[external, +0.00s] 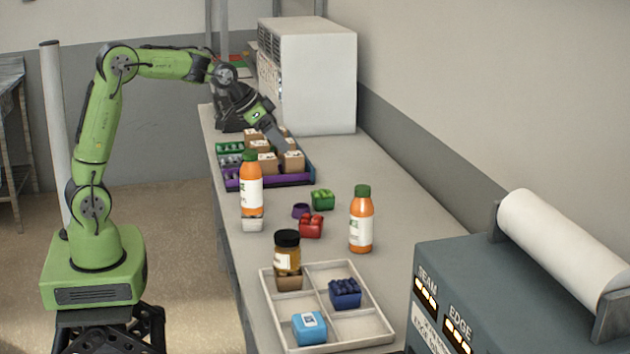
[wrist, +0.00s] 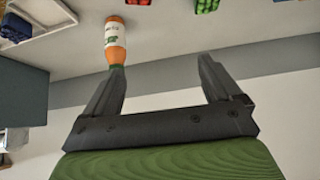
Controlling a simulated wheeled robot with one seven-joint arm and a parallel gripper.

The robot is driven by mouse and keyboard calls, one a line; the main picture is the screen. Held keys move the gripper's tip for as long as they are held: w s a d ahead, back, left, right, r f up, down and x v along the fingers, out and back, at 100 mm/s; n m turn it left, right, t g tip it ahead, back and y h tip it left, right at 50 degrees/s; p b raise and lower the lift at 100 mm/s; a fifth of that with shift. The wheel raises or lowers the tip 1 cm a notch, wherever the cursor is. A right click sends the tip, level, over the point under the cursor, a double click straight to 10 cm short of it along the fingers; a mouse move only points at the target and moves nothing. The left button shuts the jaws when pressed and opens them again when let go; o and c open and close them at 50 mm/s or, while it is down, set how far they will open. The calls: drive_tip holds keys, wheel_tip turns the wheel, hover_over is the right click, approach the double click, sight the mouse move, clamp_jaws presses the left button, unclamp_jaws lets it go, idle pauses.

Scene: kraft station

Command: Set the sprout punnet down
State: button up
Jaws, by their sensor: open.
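A small green punnet (external: 322,199) stands on the bench right of the purple crate; I cannot read a label, so I cannot tell if it is the sprout punnet. It also shows at the top edge of the wrist view (wrist: 207,5). More green punnets (external: 230,150) sit in the left of the crate (external: 272,181). My gripper (external: 279,136) is over the back of the crate, close to its brown boxes (external: 292,160). In the wrist view my gripper (wrist: 163,78) has its fingers spread with nothing between them. Contact with the boxes is hidden.
An orange bottle (external: 251,180) stands before the crate, another (external: 361,220) farther right. A red punnet (external: 311,226) and purple cup (external: 300,210) lie between. A divided tray (external: 350,270) holds a jar, blue and light-blue items. A white cabinet (external: 318,80) stands behind.

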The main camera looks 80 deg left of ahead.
drive_tip(key=s+d+r, duration=0.2)
drive_tip(key=s+d, duration=0.1)
drive_tip(key=s, duration=0.4)
drive_tip(key=s+d+r, duration=0.1)
drive_tip(key=s+d, duration=0.2)
drive_tip(key=s, duration=0.3)
drive_tip(key=s+d+f+g, duration=0.1)
drive_tip(key=s+f, duration=0.1)
drive_tip(key=s, duration=0.7)
drive_tip(key=s+d+f+g, duration=0.1)
drive_tip(key=s+f, duration=0.1)
drive_tip(key=s, duration=0.7)
drive_tip(key=shift+d+f, duration=0.35)
drive_tip(key=shift+f, duration=0.05)
